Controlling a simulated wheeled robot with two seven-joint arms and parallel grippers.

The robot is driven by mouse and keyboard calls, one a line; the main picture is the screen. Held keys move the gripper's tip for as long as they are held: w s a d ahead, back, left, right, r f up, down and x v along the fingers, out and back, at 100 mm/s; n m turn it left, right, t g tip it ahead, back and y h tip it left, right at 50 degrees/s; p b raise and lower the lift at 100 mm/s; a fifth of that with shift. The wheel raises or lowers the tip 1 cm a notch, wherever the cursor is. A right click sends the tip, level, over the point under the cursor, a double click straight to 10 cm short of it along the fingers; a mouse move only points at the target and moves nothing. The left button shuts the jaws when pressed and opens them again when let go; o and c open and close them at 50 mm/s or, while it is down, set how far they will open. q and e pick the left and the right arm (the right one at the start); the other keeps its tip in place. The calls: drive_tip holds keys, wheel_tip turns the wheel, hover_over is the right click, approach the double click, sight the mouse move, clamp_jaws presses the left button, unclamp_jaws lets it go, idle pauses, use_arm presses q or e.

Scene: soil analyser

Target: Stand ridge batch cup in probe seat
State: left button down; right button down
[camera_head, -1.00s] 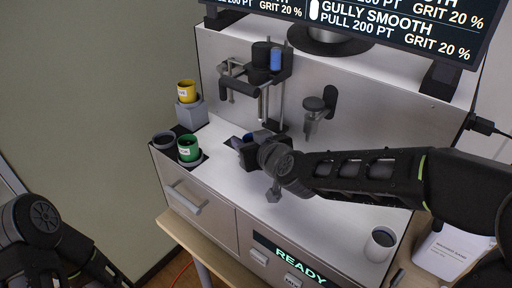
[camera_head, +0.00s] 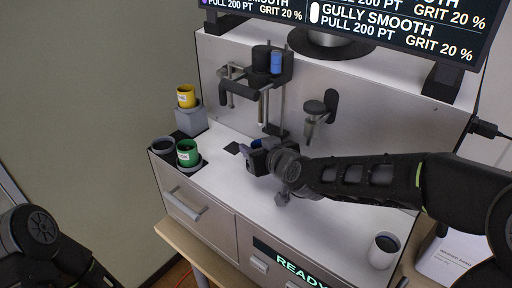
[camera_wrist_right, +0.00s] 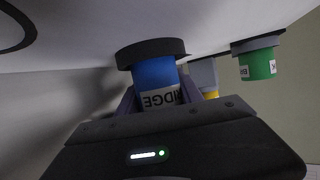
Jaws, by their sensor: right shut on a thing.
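The blue ridge batch cup (camera_wrist_right: 157,80), its label partly readable and upside down, is between the fingers of my right gripper (camera_wrist_right: 158,94), which is shut on it. In the head view only a bit of blue (camera_head: 256,143) shows past the right gripper (camera_head: 257,154), low over the white deck in front of the probe stand. A dark round disc (camera_wrist_right: 152,50), apparently the probe seat, lies at the cup's base end; I cannot tell whether the cup is in it or just short of it. My left gripper is out of view; only its arm shows.
A green cup (camera_head: 187,153) and an empty dark holder (camera_head: 162,145) are at the deck's left, with a yellow cup (camera_head: 186,96) on a grey block. The probe stand (camera_head: 262,75) rises behind my gripper. A white cup (camera_head: 383,250) stands at the right front.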

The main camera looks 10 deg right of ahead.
drive_tip(key=c, duration=1.1)
unclamp_jaws()
drive_tip(key=shift+f, duration=0.15)
drive_tip(key=shift+o, duration=0.2)
drive_tip(key=shift+r, duration=0.25)
drive_tip(key=v, duration=1.2)
drive_tip(key=shift+s+f, duration=0.1)
